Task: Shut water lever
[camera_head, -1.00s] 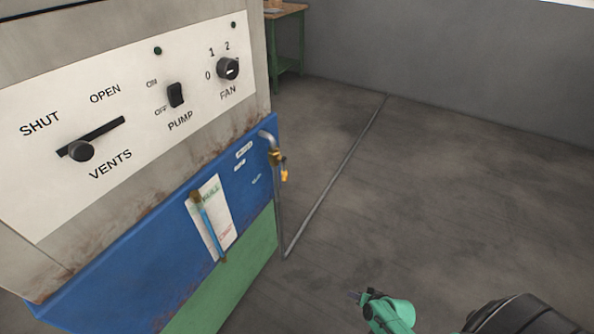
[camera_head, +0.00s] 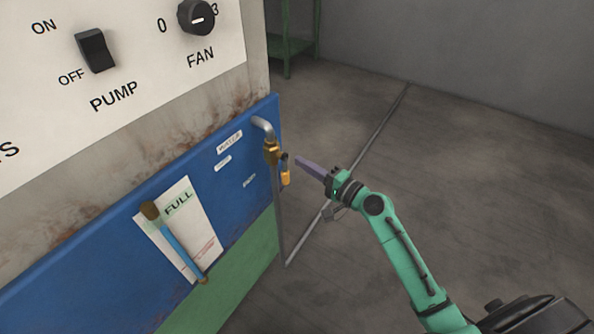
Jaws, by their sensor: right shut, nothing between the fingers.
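The water lever (camera_head: 286,177) has a yellow-orange grip that hangs down beside a brass valve (camera_head: 271,152). My right gripper (camera_head: 300,161) comes in from the lower right on a green arm. Its purple-grey fingers are shut and empty, pointing left at the lever. The tips appear just right of the lever's upper part; I cannot tell whether they touch. My left gripper is not in view.
A thin pipe (camera_head: 370,145) runs along the floor. The floor at right is clear.

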